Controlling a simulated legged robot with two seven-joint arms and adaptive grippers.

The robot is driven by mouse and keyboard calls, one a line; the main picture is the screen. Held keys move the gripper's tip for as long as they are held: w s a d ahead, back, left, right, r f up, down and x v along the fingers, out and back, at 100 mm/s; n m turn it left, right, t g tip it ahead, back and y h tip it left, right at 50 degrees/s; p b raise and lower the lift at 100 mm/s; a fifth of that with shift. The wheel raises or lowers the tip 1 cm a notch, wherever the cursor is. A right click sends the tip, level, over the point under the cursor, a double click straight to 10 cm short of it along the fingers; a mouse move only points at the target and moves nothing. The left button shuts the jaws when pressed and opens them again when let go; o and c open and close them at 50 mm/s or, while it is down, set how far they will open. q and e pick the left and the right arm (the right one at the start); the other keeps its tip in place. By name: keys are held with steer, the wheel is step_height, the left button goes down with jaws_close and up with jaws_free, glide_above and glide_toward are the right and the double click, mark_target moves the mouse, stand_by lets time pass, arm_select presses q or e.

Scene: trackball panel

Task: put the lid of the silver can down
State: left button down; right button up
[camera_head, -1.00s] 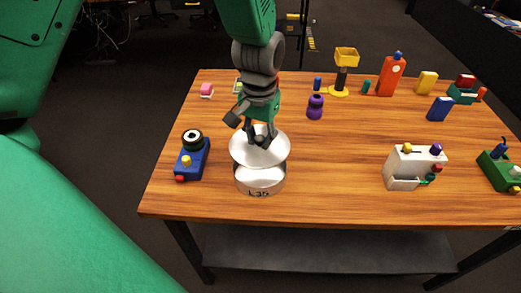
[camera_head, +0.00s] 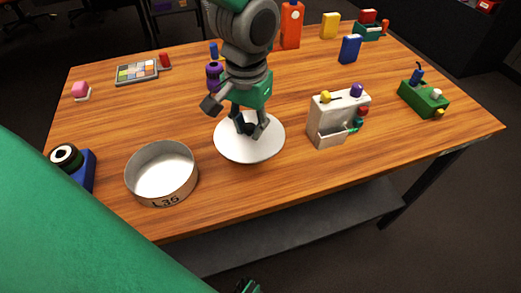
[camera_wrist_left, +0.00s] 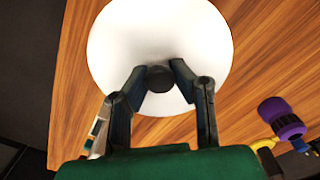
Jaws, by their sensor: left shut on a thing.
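The silver can (camera_head: 161,186) stands open on the table at the front left in the head view, marked "L36" or similar, with its inside bare. Its lid (camera_head: 235,145) is a pale round disc to the right of the can, with a dark knob (camera_wrist_left: 160,78) at its middle. My left gripper (camera_head: 248,130) is above the lid, its fingers on both sides of the knob and shut on it. The lid is low over the table or on it; I cannot tell if it touches. My right gripper is not clearly in view.
A white box with coloured knobs (camera_head: 336,122) stands just right of the lid. A blue device with a black-and-white ball (camera_head: 73,166) is left of the can. A purple object (camera_head: 214,75) is behind my gripper. Bare wood (camera_head: 120,115) lies behind the can.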

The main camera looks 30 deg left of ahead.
mark_target(251, 141)
arm_select(q)
step_height(251, 141, down, 4)
steer(key=shift+d+b, duration=0.15)
steer(key=shift+b, duration=0.3)
step_height(251, 141, down, 3)
steer(key=shift+f+b, duration=0.1)
steer(key=shift+b, duration=0.4)
steer(key=c, duration=1.4)
jaws_free()
steer(key=shift+r, duration=0.2)
step_height(251, 141, up, 12)
steer(key=p, duration=0.4)
